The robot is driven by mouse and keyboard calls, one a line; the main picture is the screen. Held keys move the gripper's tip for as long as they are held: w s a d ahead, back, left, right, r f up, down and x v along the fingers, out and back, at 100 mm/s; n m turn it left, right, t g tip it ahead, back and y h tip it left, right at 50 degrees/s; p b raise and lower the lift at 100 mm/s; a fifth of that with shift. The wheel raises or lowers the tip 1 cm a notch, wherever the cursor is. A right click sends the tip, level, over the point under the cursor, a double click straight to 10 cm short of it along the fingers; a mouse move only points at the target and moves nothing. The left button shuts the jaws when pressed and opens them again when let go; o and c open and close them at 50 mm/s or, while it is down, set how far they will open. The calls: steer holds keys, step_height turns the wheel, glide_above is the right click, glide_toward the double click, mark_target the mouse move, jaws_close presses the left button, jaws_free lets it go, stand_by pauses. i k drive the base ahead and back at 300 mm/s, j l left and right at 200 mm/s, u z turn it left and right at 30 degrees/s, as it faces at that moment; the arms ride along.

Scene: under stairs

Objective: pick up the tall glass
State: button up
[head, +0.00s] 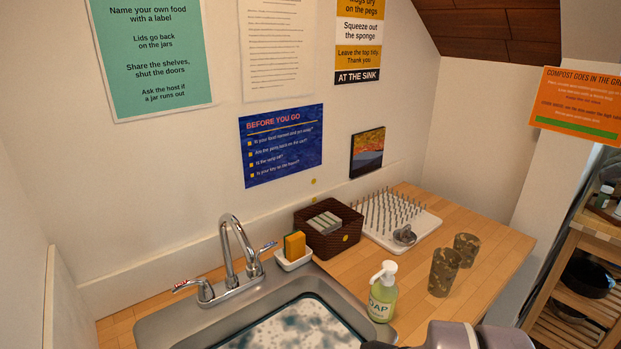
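Two dark, mottled, camouflage-patterned glasses stand upright on the wooden counter right of the sink. The nearer one (444,272) looks the taller and is likely the tall glass. The other glass (466,249) stands just behind it to the right, and the two overlap slightly in the picture. Part of my arm shows at the bottom edge, in front of the counter and below the glasses. My gripper's fingers do not show, so I cannot see what they hold.
A green soap bottle (382,292) stands left of the glasses by the sink (180,322). Behind are a spiked drying rack (428,222) with a small grey object (404,236), a brown basket (318,240) and a sponge (294,245). The wooden counter (500,250) is clear right of the glasses.

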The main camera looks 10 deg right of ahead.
mark_target(443, 274)
steer(key=i+l+u, duration=0.1)
steer(key=l+u, duration=0.35)
steer(key=l, duration=0.25)
steer(key=l+u, duration=0.4)
steer(key=l, duration=0.35)
steer(key=l+u, duration=0.45)
steer(key=l, duration=0.25)
steer(key=k, duration=0.05)
